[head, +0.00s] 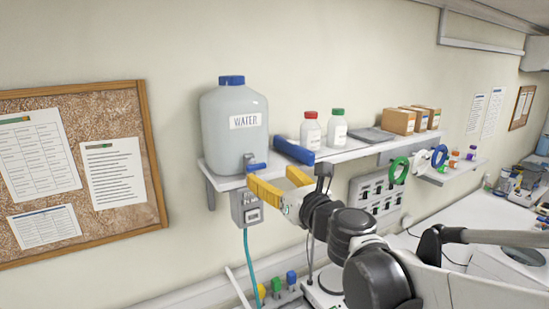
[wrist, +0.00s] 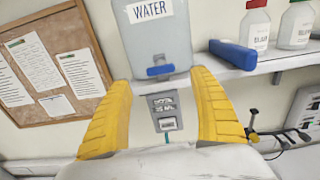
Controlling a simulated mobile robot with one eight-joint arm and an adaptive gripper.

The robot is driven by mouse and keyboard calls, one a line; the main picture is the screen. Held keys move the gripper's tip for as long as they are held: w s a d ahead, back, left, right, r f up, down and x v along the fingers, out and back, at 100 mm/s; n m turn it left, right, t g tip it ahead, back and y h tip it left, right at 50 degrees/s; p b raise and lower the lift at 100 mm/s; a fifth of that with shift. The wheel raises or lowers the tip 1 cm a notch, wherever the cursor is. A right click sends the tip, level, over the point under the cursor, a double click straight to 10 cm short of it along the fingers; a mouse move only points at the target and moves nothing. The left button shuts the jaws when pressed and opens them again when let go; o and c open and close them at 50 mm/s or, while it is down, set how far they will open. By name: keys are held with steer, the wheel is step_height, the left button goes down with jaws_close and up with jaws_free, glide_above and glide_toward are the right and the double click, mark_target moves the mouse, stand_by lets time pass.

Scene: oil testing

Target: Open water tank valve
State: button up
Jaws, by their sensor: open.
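The water tank (head: 231,122) is a grey-white jug with a blue cap and a "WATER" label, standing at the left end of the wall shelf. Its valve has a blue handle (head: 257,167) on a grey body low on the front of the tank. In the wrist view the blue valve handle (wrist: 160,70) lies horizontal. My gripper (head: 270,181) has two yellow fingers and is open and empty, just in front of and slightly below the valve. In the wrist view the gripper (wrist: 160,98) has the valve handle between and beyond its fingertips, with no visible contact.
The shelf (head: 345,150) carries a blue block-like object (head: 293,151), a red-capped bottle (head: 310,131), a green-capped bottle (head: 337,129) and cardboard boxes. A grey meter box (head: 246,208) with a teal hose hangs below the tank. A corkboard (head: 90,235) is at left.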

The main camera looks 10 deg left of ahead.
mark_target(258, 166)
steer(key=p+x, duration=0.1)
steer(key=x, duration=0.7)
steer(key=shift+w+a+p, duration=0.2)
steer(key=shift+w+p, duration=0.05)
steer(key=shift+p, duration=0.1)
steer(key=c, duration=1.2)
